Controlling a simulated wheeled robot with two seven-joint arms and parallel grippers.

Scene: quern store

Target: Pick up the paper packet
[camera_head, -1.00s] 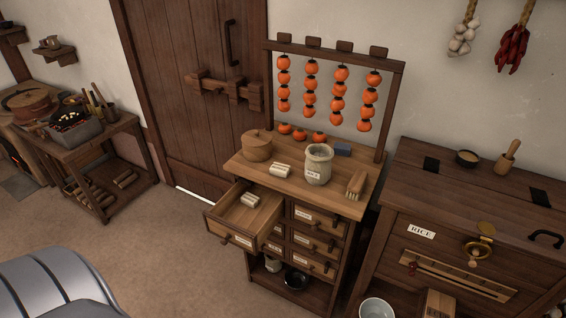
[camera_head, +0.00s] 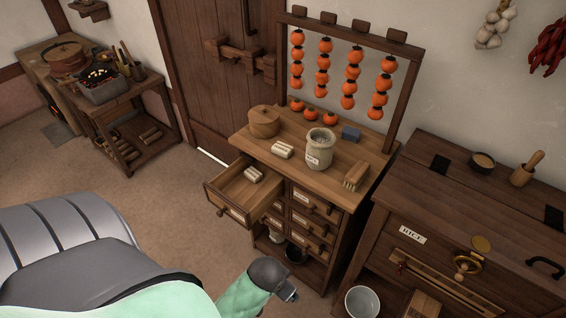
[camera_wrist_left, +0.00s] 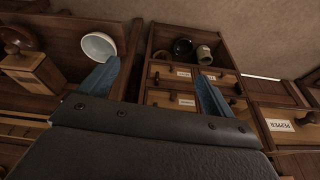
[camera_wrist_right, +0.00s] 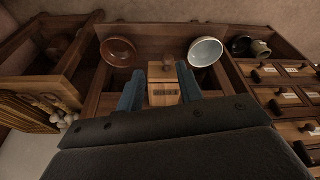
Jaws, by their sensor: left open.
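Two small pale paper packets show in the head view. One packet (camera_head: 254,175) lies inside the pulled-out drawer (camera_head: 231,213), and another packet (camera_head: 282,150) lies on the cabinet top (camera_head: 240,142). My left gripper (camera_wrist_left: 155,85) is open and empty in its wrist view, facing the cabinet's drawer fronts and lower shelf, apart from both packets. The drawer front labelled PEPPER (camera_wrist_left: 281,125) is at the right there. My right gripper (camera_wrist_right: 159,85) has its fingers apart, with a small labelled wooden box (camera_wrist_right: 163,92) beyond them. No packet shows in either wrist view.
On the cabinet top stand a lidded wooden pot (camera_head: 264,122), a labelled jar (camera_head: 319,150), a blue block (camera_head: 350,134) and a brush (camera_head: 356,177). Persimmon strings (camera_head: 354,75) hang behind. A rice chest (camera_head: 455,205) stands right; a white bowl (camera_head: 362,301) sits low.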

